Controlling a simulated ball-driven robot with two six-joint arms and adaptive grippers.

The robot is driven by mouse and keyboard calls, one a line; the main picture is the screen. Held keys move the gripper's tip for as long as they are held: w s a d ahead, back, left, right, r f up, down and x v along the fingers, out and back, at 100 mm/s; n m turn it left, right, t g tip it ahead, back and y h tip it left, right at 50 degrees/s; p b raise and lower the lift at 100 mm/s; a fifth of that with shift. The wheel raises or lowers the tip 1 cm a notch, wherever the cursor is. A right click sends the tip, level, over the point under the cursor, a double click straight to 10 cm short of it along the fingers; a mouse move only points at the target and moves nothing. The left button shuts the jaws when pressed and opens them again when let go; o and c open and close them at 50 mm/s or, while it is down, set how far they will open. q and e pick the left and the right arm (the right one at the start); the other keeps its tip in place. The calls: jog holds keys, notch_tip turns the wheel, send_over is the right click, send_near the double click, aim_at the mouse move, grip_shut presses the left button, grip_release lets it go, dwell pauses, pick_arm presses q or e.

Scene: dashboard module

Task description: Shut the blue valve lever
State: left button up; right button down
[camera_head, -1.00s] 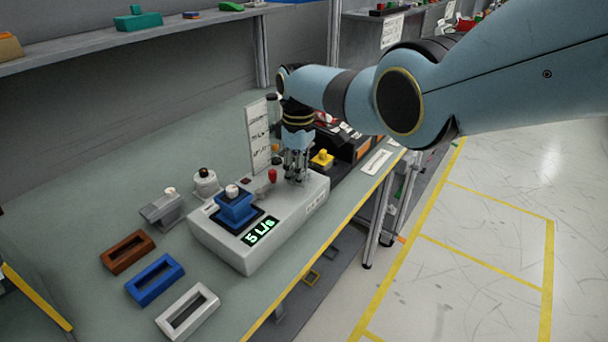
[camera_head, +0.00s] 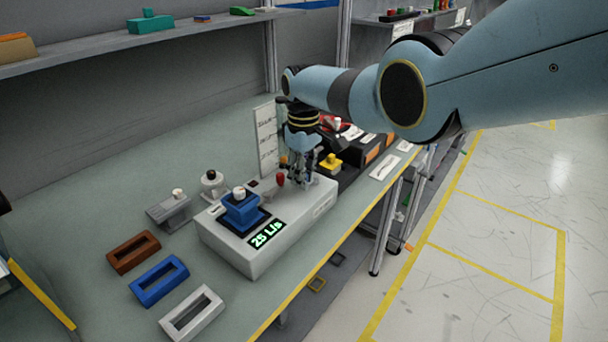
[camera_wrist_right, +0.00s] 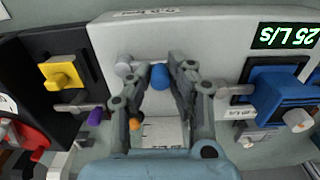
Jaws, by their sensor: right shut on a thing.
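The blue valve lever's round blue knob (camera_wrist_right: 159,77) shows in the right wrist view, between the two fingers of my right gripper (camera_wrist_right: 162,70). The gripper is shut on it. In the head view my right gripper (camera_head: 304,178) points down over the far right part of the light grey dashboard module (camera_head: 225,243), and its fingers hide the knob. The module's display (camera_head: 267,234) reads 25 L/s in green. My left gripper is not in view.
A red knob (camera_head: 281,178) stands just left of the gripper. A blue block with a white top (camera_head: 241,212) sits on the module. A dark unit with a yellow knob (camera_head: 331,161) is at the right. Brown, blue and white frames (camera_head: 192,313) lie in front on the bench.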

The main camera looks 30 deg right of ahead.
jog(key=c, duration=1.2)
grip_release()
jog(key=shift+w+a, duration=0.1)
jog(key=shift+r, duration=0.1)
notch_tip(320, 180, up, 12)
jog(key=shift+f, duration=0.1)
